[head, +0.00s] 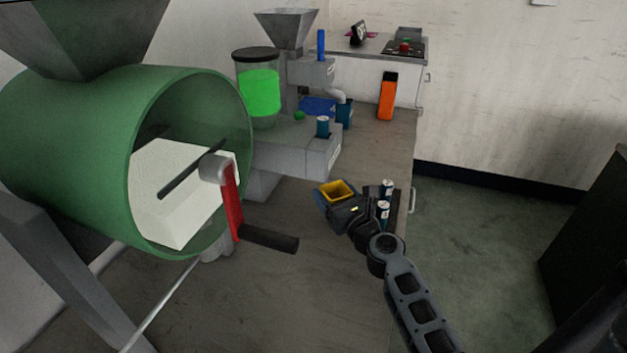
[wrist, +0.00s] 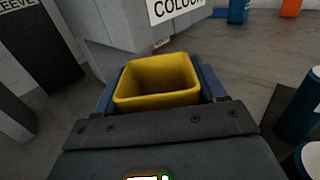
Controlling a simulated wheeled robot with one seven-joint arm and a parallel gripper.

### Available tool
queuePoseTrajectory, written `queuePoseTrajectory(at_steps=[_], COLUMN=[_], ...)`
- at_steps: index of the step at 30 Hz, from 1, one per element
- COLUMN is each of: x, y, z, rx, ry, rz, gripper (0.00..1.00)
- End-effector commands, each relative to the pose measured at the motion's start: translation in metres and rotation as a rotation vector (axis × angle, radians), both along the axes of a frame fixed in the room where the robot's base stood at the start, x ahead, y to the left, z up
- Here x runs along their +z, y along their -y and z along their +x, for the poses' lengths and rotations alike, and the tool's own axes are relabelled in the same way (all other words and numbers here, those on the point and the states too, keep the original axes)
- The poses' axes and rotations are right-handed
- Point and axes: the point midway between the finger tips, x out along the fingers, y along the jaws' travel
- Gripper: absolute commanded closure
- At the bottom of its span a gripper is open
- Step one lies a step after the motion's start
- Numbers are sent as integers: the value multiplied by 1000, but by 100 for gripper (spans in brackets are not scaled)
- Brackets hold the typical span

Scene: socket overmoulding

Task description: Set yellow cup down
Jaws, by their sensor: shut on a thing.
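The yellow cup (head: 337,188) is a square, open-topped cup, upright and held between the fingers of my gripper (head: 334,195). In the wrist view the cup (wrist: 157,82) fills the middle, and the blue fingers of my gripper (wrist: 158,92) press on its left and right sides. The inside of the cup looks empty. Its base is hidden by my gripper, so I cannot tell if it touches the bench. My gripper is over the worktop, in front of the grey machine (head: 310,150).
Two small blue-and-white cylinders (head: 384,208) stand right beside my gripper, near the bench's right edge. A green drum (head: 190,95) with a red crank (head: 232,200) is at left. An orange bottle (head: 387,97) stands farther back. Bare worktop (head: 320,290) lies in front.

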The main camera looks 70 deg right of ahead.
Motion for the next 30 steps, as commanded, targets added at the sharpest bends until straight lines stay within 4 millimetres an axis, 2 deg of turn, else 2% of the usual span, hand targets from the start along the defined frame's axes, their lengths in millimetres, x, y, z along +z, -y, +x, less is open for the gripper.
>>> queuePoseTrajectory(at_steps=[6,12,21,27,30], x=[3,0,0,-30,-37], y=[36,60,73,74,74], z=[42,70,85,85,85], rx=[1,0,0,-1,-1], ry=[2,1,1,0,1], rz=[-2,-1,-1,1,1], gripper=[64,64,64,64,64])
